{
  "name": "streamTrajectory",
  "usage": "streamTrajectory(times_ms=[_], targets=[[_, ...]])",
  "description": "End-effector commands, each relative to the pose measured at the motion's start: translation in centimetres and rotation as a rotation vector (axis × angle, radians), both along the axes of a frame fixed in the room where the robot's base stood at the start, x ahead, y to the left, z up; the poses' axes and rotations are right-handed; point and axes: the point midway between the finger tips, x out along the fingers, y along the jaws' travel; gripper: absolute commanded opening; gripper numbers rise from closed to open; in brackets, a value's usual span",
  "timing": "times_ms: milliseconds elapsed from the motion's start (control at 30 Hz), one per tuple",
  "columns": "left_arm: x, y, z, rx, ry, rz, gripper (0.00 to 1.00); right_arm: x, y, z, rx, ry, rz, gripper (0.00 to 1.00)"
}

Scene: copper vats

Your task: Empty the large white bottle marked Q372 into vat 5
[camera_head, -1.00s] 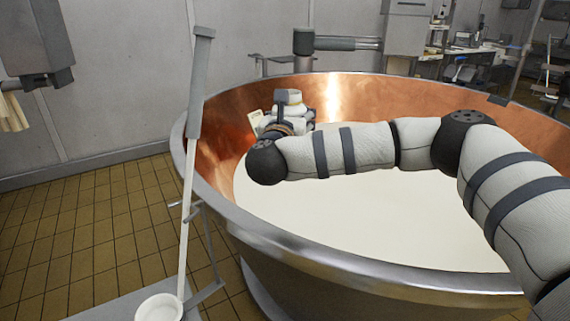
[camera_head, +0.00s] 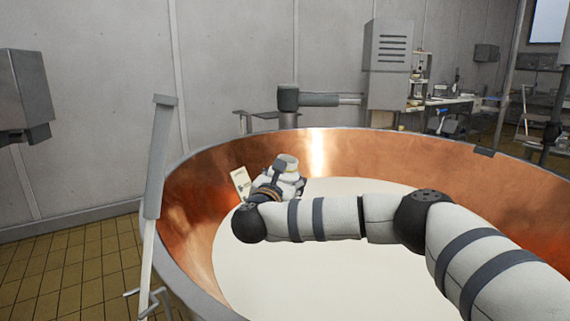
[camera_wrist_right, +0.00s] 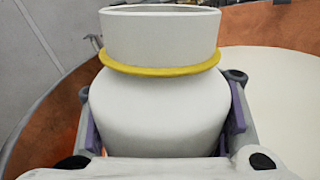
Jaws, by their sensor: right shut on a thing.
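A large copper vat (camera_head: 400,151) with a steel rim holds a pale cream liquid (camera_head: 300,275); no number is readable on it. My right arm reaches in from the right over the vat. My right gripper (camera_wrist_right: 165,125) is shut around the body of a white bottle (camera_wrist_right: 155,115) with a wide neck and a yellow ring. In the head view the bottle (camera_head: 289,163) is near the vat's far left inner wall, roughly upright, partly hidden by my gripper. Its marking cannot be read. My left gripper is out of view.
A pale printed card (camera_head: 241,182) shows beside the gripper, against the copper wall. A grey upright bar (camera_head: 158,160) stands at the vat's left. A grey horizontal arm (camera_head: 315,99) with a box (camera_head: 388,60) is behind the vat. Tiled floor (camera_head: 75,270) is clear at left.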

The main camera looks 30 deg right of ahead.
Motion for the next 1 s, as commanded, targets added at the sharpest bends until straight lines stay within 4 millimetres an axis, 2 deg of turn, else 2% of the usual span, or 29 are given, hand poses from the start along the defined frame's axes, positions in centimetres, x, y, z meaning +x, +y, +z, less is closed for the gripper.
streamTrajectory(times_ms=[33, 167, 433, 600, 1000], targets=[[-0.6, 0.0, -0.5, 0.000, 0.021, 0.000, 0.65, 0.1, 0.0, -1.3, 0.019, -0.008, 0.000, 0.00], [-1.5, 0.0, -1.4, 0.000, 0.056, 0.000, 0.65, 0.1, 0.0, -3.2, 0.076, -0.062, -0.001, 0.00], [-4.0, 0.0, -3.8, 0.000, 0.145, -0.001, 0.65, 1.1, 1.0, -4.3, 0.346, -0.333, -0.002, 0.00], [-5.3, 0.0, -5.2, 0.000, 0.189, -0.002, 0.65, 1.4, 1.2, -2.1, 0.652, -0.645, -0.001, 0.00], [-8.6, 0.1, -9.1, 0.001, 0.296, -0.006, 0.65, 0.7, 0.5, 1.9, 1.011, -1.005, -0.002, 0.00]])
